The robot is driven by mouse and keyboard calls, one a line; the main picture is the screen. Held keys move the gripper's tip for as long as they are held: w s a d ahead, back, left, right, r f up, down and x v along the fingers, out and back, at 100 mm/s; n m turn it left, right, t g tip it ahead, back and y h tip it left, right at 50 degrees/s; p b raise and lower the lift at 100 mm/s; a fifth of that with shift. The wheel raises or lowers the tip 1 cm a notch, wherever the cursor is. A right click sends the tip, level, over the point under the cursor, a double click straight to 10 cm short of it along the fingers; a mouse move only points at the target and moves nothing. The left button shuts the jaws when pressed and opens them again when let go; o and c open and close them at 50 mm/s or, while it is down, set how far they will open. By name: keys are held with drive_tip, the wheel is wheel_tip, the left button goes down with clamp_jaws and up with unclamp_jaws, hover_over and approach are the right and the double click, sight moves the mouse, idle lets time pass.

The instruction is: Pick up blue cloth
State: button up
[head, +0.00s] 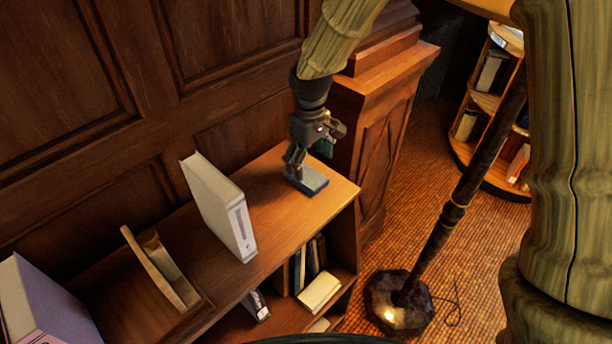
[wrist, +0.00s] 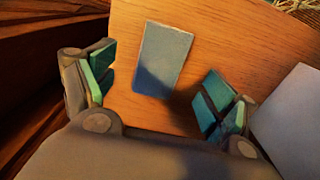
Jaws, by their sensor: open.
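The blue cloth (head: 312,180) is a small flat blue-grey rectangle lying on the wooden shelf top near its right end. It also shows in the wrist view (wrist: 163,62), lying flat on the bare wood between and beyond the fingertips. My gripper (head: 293,166) is right above the cloth in the head view and hides part of its left side. In the wrist view my gripper (wrist: 157,88) has its two green-padded fingers spread wide with nothing between them. A shadow falls over the lower part of the cloth.
A white book-like box (head: 222,208) stands upright on the shelf top (head: 285,225), left of the cloth. A wooden holder (head: 160,268) sits farther left. A wood-panelled wall (head: 215,95) runs behind, with a wooden cabinet (head: 372,120) to the right. A dark lamp stand (head: 430,245) rises from the floor.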

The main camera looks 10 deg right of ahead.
sight(310, 177)
drive_tip(key=shift+s+f+p, duration=0.15)
drive_tip(key=shift+f+p, duration=0.3)
drive_tip(key=shift+f, duration=0.2)
drive_tip(key=shift+f+p, duration=0.7)
drive_tip(key=shift+f, duration=1.3)
drive_tip(key=c, duration=1)
